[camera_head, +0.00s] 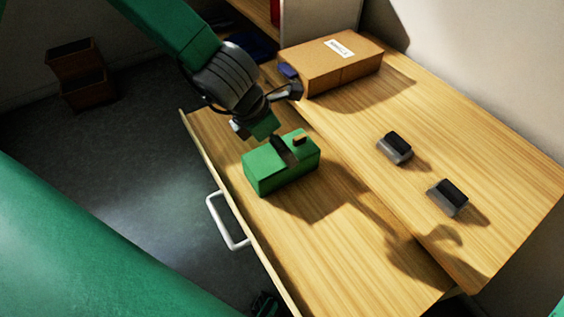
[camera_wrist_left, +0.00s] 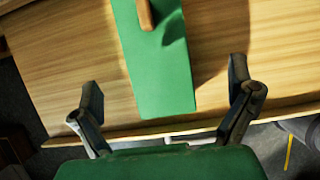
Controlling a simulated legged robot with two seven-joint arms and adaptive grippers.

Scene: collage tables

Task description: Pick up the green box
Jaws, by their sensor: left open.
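The green box (camera_head: 270,172) sits near the front edge of the wooden surface in the head view. A small brown handle (camera_head: 300,140) is on its top. In the left wrist view the green box (camera_wrist_left: 158,80) lies ahead of the palm, its near end between the two fingers' lines, with clear space on both sides. My left gripper (camera_wrist_left: 165,82) is open and empty. In the head view my left gripper (camera_head: 264,112) is just behind and above the box; contact cannot be judged there. My right gripper is not in view.
A brown carton (camera_head: 330,70) with a white label stands at the back. Two small dark-topped grey objects (camera_head: 396,150) (camera_head: 447,197) lie on the right part of the wood. A white handle (camera_head: 225,222) sticks out at the front edge. The wood right of the box is bare.

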